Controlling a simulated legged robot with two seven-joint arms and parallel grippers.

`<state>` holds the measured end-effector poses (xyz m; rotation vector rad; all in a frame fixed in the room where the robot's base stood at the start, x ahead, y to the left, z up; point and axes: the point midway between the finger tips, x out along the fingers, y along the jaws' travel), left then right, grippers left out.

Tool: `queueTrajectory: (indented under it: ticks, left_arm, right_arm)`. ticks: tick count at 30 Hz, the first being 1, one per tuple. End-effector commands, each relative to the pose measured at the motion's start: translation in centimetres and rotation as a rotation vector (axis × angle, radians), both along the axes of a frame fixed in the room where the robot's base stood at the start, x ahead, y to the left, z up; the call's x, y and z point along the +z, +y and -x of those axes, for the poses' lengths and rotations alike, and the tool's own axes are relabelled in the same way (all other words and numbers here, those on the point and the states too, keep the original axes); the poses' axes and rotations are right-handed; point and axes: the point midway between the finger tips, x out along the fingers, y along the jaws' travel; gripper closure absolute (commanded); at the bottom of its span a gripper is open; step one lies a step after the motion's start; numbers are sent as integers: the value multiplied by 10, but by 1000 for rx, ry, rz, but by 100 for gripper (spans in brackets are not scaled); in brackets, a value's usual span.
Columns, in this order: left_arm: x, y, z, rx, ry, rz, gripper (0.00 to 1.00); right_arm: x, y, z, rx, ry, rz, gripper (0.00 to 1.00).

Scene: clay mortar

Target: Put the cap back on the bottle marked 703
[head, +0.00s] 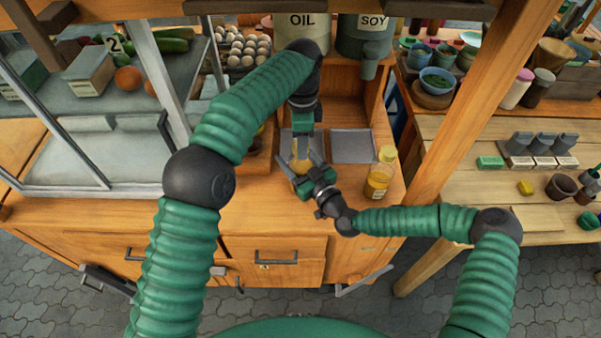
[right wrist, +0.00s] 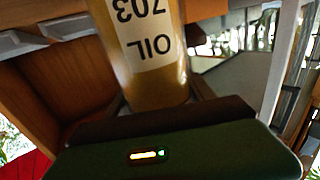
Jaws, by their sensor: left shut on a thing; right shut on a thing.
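The bottle marked 703 (head: 300,165) holds amber oil and stands at the counter's middle. In the right wrist view its label, OIL 703 (right wrist: 145,35), reads upside down. My right gripper (head: 304,172) is shut around the bottle's body. My left gripper (head: 302,131) comes down from above and is shut right over the bottle's top. The small thing in it is hidden by the fingers; I take it for the cap. I cannot tell whether it touches the neck.
A second yellow bottle (head: 380,173) with a pale cap stands to the right on the counter. A grey metal tray (head: 352,146) lies behind. OIL (head: 301,34) and SOY (head: 364,37) containers stand at the back. A glass case (head: 80,150) is at left.

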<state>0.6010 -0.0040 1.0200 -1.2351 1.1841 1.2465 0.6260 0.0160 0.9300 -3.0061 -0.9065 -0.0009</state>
Motion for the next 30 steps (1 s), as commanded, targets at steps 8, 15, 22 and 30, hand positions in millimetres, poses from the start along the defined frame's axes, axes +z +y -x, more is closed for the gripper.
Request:
queueTrajectory:
  ticks: [8,15,22,30]
  left_arm:
    - [0,0,0,-673,-3,3,100]
    - [0,-1,0,-694,-3,3,52]
    - [0,0,1,-693,1,4,35]
    - [4,-1,1,-691,1,4,35]
  right_arm:
    - [-1,5,3,13,2,5,100]
    - [-2,4,3,12,2,4,100]
    - [-2,3,2,7,3,2,100]
    - [-2,1,1,3,3,2,100]
